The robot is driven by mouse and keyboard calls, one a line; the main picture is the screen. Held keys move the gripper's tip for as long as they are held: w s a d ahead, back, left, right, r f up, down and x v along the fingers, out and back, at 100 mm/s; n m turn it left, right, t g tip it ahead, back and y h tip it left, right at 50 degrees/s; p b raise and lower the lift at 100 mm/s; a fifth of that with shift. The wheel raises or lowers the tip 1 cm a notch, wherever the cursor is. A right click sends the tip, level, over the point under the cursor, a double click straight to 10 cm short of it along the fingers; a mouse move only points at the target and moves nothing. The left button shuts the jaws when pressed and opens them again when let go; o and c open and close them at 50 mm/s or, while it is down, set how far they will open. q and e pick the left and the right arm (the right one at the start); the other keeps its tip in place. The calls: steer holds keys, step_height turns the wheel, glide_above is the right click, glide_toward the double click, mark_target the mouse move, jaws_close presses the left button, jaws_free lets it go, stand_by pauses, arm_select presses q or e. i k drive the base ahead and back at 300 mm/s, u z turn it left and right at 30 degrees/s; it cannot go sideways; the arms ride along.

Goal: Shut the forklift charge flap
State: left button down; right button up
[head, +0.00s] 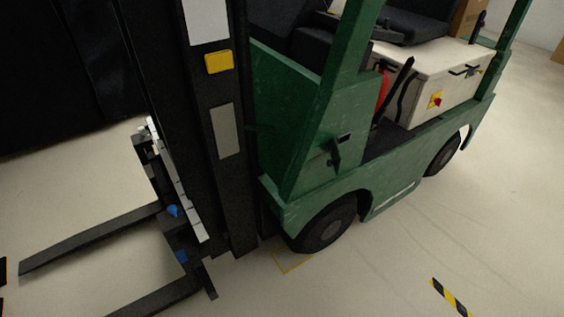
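A green forklift (300,165) fills the middle of the head view, turned at an angle. On its green side panel, above the front wheel, is a small dark flap (336,154). It seems to stand out from the panel, below a small dark recess (345,138). The flap is too small to tell its exact angle, but it looks open. Neither of my grippers is in view, so nothing of mine shows near the flap.
The forklift's dark mast (228,185) stands left of the flap, with forks (90,238) low at the left. The front wheel (326,226) is below the panel. A yellow-black floor stripe (452,297) lies at lower right.

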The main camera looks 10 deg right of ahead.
mark_target(336, 157)
steer(key=u, duration=0.05)
steer(key=i, duration=0.9)
steer(key=z, duration=1.7)
